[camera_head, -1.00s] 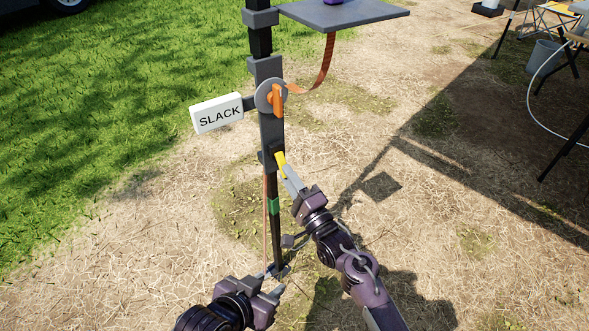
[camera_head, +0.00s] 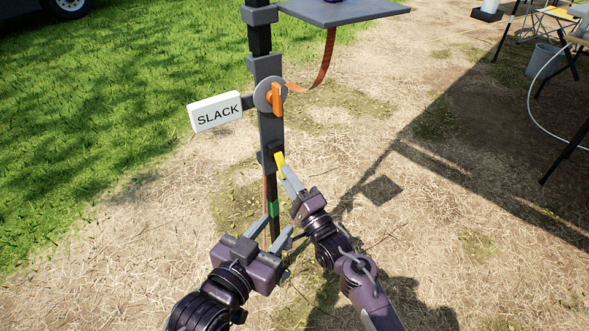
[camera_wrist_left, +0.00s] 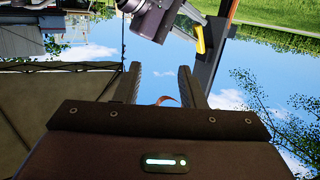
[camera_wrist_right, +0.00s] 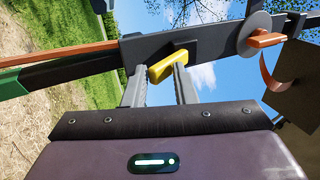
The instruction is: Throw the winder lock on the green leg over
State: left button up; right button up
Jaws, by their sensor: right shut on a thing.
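The green leg is a dark upright post (camera_head: 271,130) with a green band (camera_head: 274,209) low on it; the band also shows at the left of the right wrist view (camera_wrist_right: 12,85). The yellow winder lock (camera_head: 280,160) sits on the post above the band. My right gripper (camera_head: 286,172) is shut on it; in the right wrist view the yellow lock (camera_wrist_right: 167,64) lies between the fingertips. My left gripper (camera_head: 281,218) is open and empty, its fingers by the lower post near the green band. The left wrist view also shows the yellow lock (camera_wrist_left: 199,39).
An orange-handled winder (camera_head: 276,98) and a white SLACK sign (camera_head: 215,112) are above the lock. An orange strap (camera_head: 326,60) runs up to a grey platform (camera_head: 345,12). A bucket (camera_head: 543,60) and tables stand at the far right. Open dry ground lies around the post.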

pick_arm(q)
notch_tip(320, 180, up, 11)
jog(key=t+h+b, duration=0.1)
jog(key=t+h, duration=0.1)
jog(key=t, duration=0.3)
jog(key=shift+a, duration=0.3)
pick_arm(e)
jog(key=shift+w+a+r, duration=0.1)
jog(key=shift+w, duration=0.1)
pick_arm(q)
jog(key=shift+s, duration=0.1)
pick_arm(e)
jog(key=o, duration=0.6)
jog(key=shift+w+a, duration=0.1)
pick_arm(q)
jog(key=shift+w+a+f, duration=0.15)
jog(key=shift+w, duration=0.05)
pick_arm(e)
jog(key=shift+f, duration=0.2)
jog(key=shift+f, duration=0.1)
